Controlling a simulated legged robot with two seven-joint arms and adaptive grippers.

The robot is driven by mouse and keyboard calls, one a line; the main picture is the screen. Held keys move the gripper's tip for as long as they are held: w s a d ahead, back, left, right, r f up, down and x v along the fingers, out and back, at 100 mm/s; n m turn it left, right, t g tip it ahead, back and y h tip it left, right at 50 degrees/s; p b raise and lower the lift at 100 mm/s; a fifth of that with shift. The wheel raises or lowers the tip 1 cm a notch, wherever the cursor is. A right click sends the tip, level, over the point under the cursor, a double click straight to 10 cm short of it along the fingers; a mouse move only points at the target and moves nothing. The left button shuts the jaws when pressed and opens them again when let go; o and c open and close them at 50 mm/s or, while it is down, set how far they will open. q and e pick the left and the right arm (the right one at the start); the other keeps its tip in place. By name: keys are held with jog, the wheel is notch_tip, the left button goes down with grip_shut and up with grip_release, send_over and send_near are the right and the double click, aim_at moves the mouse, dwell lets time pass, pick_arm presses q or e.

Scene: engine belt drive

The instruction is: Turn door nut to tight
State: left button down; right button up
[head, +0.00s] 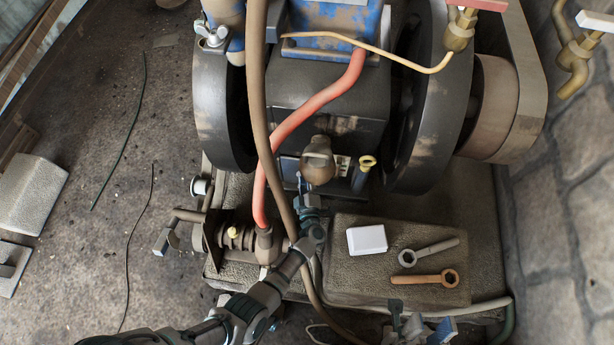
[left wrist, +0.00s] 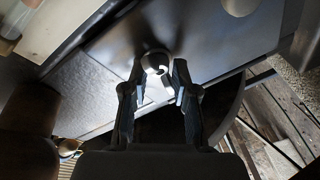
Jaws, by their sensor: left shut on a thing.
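My left arm comes in from the bottom left in the head view. Its gripper (head: 302,184) reaches the engine's front, just under a brown rounded knob (head: 318,160). In the left wrist view the fingers of my left gripper (left wrist: 158,85) are closed in on a small round piece (left wrist: 154,61), which I take for the door nut. It stands out from a dark flat panel. The nut cannot be told apart in the head view, and its turning angle is not clear. My right gripper (head: 420,325) is at the bottom edge with its fingers apart, apparently empty.
A stone block (head: 345,280) right of my left arm bears a white box (head: 367,240), a grey wrench (head: 430,252) and a brown wrench (head: 425,279). A red hose (head: 300,115) and a brown hose (head: 258,100) hang close to my left gripper. A stone wall (head: 565,230) bounds the right.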

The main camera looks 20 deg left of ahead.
pick_arm(q)
jog(key=shift+a+m, duration=0.25)
jog(key=shift+m, duration=0.05)
dwell(0.4)
jog(key=c, duration=1)
grip_release()
